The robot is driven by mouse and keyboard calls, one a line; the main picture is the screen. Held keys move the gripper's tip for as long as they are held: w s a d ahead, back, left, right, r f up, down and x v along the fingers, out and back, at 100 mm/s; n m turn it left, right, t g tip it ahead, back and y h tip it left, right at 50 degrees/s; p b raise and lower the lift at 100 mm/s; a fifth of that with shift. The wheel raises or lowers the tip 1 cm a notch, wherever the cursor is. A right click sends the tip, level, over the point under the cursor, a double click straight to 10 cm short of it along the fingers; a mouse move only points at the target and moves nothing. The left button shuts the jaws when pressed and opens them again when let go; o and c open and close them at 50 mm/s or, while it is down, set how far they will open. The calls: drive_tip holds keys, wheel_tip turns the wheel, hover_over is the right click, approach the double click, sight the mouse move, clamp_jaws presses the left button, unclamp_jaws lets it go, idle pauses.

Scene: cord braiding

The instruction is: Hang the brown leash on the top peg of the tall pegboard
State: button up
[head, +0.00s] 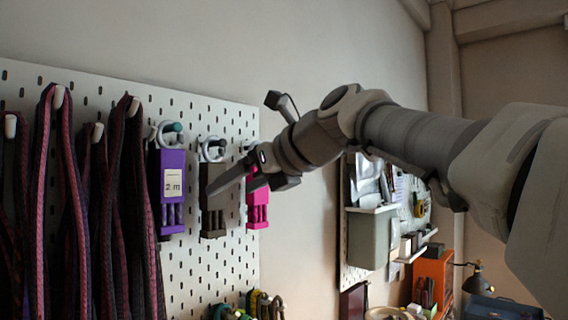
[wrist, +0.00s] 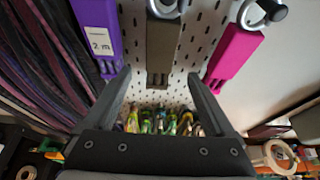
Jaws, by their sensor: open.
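The brown leash (head: 213,215) is a dark olive-brown strap bundle hanging upright by a pale ring from a peg on the white pegboard (head: 235,270). It hangs between a purple leash and a magenta leash. In the wrist view the brown leash (wrist: 161,55) shows upper centre, its lower end between my fingers in the picture. My gripper (head: 235,178) is open, in front of the board, and partly covers the brown and magenta leashes in the head view. In the wrist view my gripper (wrist: 157,78) shows two spread fingers with nothing held. Contact with the leash cannot be told.
A purple leash (head: 172,190) labelled "2 m" hangs left, a magenta leash (head: 258,210) right. Long braided cords (head: 60,200) fill the far left. Several colourful items (wrist: 160,121) sit low on the board. A second board, an orange cabinet (head: 433,275) and a lamp stand farther back.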

drive_tip(key=v, duration=1.2)
drive_tip(key=s+d+f+n+g+h+b, duration=0.1)
drive_tip(key=s+d+f+n+h, duration=0.2)
drive_tip(key=f+n, duration=0.5)
drive_tip(key=s+d+f+n+g+h+b, duration=0.1)
drive_tip(key=s+d+f+n+h, duration=0.2)
drive_tip(key=f, duration=1.7)
drive_tip(key=s+d+f+n+g+h+b, duration=0.1)
drive_tip(key=s+d+f+n+h, duration=0.3)
drive_tip(key=f+n, duration=1)
drive_tip(key=s+d+n, duration=0.1)
drive_tip(key=s+d, duration=0.2)
drive_tip(key=s, duration=0.2)
drive_tip(key=shift+s+d+f, duration=0.2)
drive_tip(key=shift+d+f, duration=0.2)
